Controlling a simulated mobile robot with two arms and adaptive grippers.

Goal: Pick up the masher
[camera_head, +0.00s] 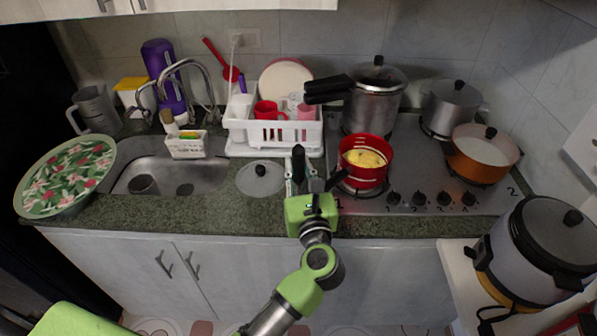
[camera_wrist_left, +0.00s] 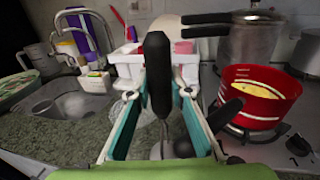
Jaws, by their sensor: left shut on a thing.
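The masher has a black handle that stands roughly upright in the head view (camera_head: 298,158) and in the left wrist view (camera_wrist_left: 158,70). A thin metal shaft runs down below the handle in the wrist view; its lower end cannot be made out clearly. My left gripper (camera_head: 299,184) is at the counter's front, left of the red pot. In the wrist view its two fingers (camera_wrist_left: 158,95) are on either side of the handle and shut on it. My right gripper is not in view.
A red pot (camera_head: 362,180) with yellow food stands on the stove (camera_head: 420,180) just right of the gripper. A grey lid (camera_head: 260,180) lies to the left. A white dish rack (camera_head: 275,133) stands behind. The sink (camera_head: 165,178) is further left.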

